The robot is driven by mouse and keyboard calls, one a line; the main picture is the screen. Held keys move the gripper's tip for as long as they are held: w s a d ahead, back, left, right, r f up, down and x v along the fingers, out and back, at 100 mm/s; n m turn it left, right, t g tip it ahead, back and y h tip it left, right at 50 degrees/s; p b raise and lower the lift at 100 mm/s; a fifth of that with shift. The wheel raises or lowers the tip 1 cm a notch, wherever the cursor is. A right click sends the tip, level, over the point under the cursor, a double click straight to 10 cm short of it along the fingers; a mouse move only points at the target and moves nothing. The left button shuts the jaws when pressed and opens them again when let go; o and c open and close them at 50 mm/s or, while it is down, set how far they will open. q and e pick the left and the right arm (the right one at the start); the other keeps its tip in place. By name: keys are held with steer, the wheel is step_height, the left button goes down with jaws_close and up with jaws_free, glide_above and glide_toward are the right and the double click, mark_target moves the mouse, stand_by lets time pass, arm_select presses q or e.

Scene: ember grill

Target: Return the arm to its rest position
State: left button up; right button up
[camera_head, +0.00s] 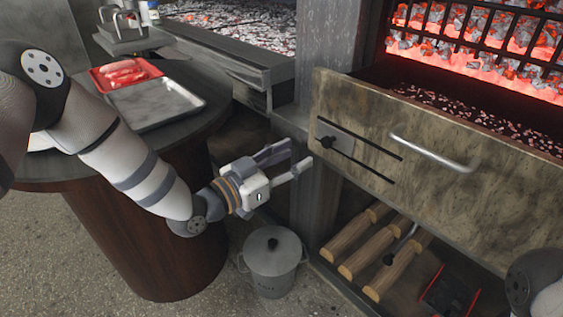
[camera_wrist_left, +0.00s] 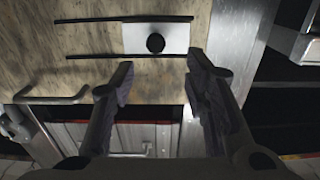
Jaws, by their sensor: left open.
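My left arm comes in from the left in the head view, and its gripper (camera_head: 287,163) is open and empty in front of the grill's left post. The left wrist view shows its two fingers (camera_wrist_left: 160,85) spread apart with nothing between them. The fingers point toward the drawer front (camera_head: 395,135), which has a black knob on a metal plate (camera_head: 335,142). The plate also shows in the left wrist view (camera_wrist_left: 175,38), beyond the fingertips. Part of my right arm shows at the lower right of the head view; its gripper is out of frame.
A round table (camera_head: 60,165) at the left holds a red tray with sausages (camera_head: 125,72) and a metal tray (camera_head: 157,103). A lidded metal bin (camera_head: 272,262) stands below my left gripper. The drawer handle (camera_head: 430,152) juts out. Logs (camera_head: 375,245) lie below. Glowing coals (camera_head: 480,40) burn behind.

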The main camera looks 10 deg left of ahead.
arm_select(q)
steer(key=v, duration=0.4)
steer(key=s+f+n+g+y+p, duration=0.45)
steer(key=s+f+g, duration=0.25)
steer(key=s+f, duration=0.95)
steer(key=s+a+n+g+y+p, duration=0.1)
steer(key=s+a+g+y, duration=0.2)
steer(key=s, duration=1.2)
steer(key=s+a+n+g+y+p, duration=0.1)
steer(key=s+a+g, duration=0.6)
steer(key=s, duration=0.9)
steer(key=shift+s+f+n+y, duration=0.35)
steer(key=shift+f+n+y, duration=0.15)
steer(key=shift+y, duration=0.55)
arm_select(e)
steer(key=w+r+t, duration=0.2)
steer(key=w+r, duration=0.5)
steer(key=r, duration=0.1)
steer(key=shift+t, duration=0.4)
arm_select(q)
steer(key=shift+w, duration=0.1)
arm_select(e)
steer(key=shift+w, duration=0.1)
